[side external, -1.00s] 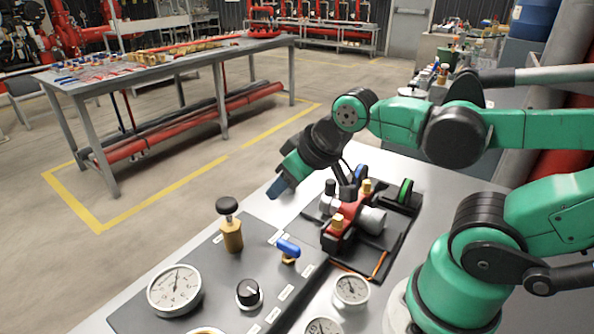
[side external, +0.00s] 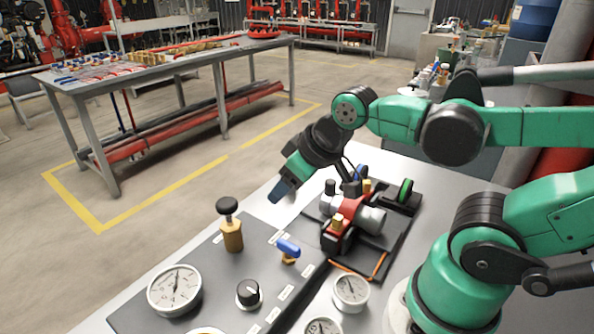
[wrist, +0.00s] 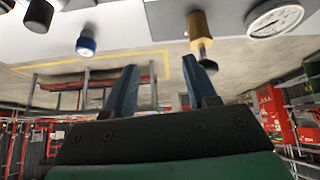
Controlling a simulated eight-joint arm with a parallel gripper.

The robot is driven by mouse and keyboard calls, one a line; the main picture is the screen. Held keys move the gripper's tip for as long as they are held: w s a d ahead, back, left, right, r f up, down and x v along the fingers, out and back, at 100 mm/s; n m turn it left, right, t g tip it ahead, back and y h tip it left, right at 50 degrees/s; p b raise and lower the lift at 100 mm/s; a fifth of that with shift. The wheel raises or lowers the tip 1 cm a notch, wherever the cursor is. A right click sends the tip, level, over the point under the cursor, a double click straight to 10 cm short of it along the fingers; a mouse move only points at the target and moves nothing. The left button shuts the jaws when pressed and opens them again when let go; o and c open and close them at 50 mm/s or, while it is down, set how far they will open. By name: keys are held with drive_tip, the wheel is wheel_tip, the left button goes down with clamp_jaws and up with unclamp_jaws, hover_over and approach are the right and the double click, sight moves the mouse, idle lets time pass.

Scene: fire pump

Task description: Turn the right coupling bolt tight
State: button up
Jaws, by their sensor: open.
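The red pump assembly (side external: 352,213) with grey cylindrical parts sits on the dark tray in the side external view. Two brass bolt-like heads stand up on it, a near one (side external: 337,220) and a far one (side external: 366,186) farther right in the picture. I cannot tell for sure which is the right coupling bolt. My gripper (side external: 281,193) is in the air to the left of the pump, apart from it and tilted downward. In the wrist view my gripper (wrist: 163,80) has its two blue fingers apart with nothing between them. The pump does not show clearly there.
A brass valve with black knob (side external: 231,236), a blue-handled valve (side external: 289,250), a black dial (side external: 249,294) and gauges (side external: 174,290) stand on the panel. A green-and-black wheel (side external: 405,190) is behind the pump. A long workbench (side external: 165,68) stands across the floor.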

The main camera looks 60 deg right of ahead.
sight(338, 217)
drive_tip(key=s+d+n+g, duration=0.1)
drive_tip(key=n+g, duration=0.1)
drive_tip(key=n, duration=0.2)
drive_tip(key=s+d+f+n+g, duration=0.1)
drive_tip(key=s+d+n+g, duration=0.1)
drive_tip(key=n, duration=0.3)
drive_tip(key=s+d+n+g, duration=0.1)
drive_tip(key=s+d+n, duration=0.1)
drive_tip(key=n, duration=0.3)
drive_tip(key=shift+d+f+g, duration=0.15)
drive_tip(key=shift+f+g, duration=0.2)
drive_tip(key=shift+g, duration=0.05)
drive_tip(key=n, duration=0.1)
drive_tip(key=s+n+g, duration=0.1)
drive_tip(key=n, duration=0.1)
drive_tip(key=shift+d+f, duration=0.1)
drive_tip(key=shift+d, duration=0.2)
drive_tip(key=shift+f, duration=2.7)
clamp_jaws()
